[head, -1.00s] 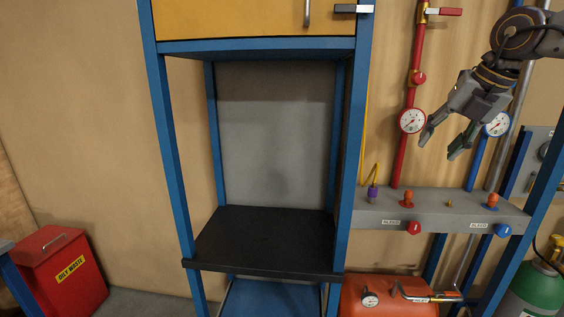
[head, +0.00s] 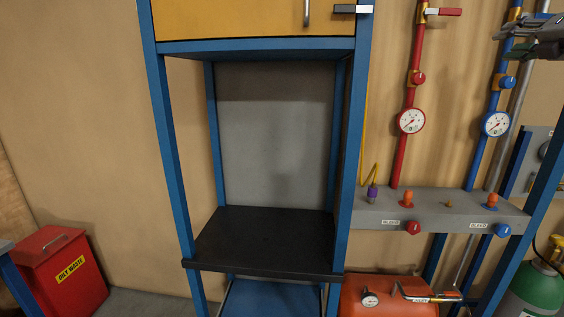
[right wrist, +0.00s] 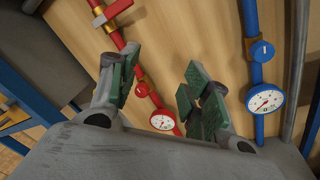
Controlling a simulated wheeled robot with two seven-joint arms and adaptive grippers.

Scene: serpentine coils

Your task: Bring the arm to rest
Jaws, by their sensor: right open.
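My right gripper (head: 528,38) shows at the top right edge of the head view, partly cut off by the frame. In the right wrist view its two green-padded fingers (right wrist: 160,98) are spread apart with nothing between them. Beyond the fingers are the wall, a red pipe with a gauge (right wrist: 163,121) and a blue pipe with a gauge (right wrist: 265,99). My left gripper is not in the head view.
A blue-framed rack with a black shelf (head: 265,240) stands in the middle. A grey manifold (head: 440,208) carries the red pipe (head: 409,155) and blue pipe (head: 484,160). A red oil waste bin (head: 68,270) stands left. A red tank (head: 385,300) sits low.

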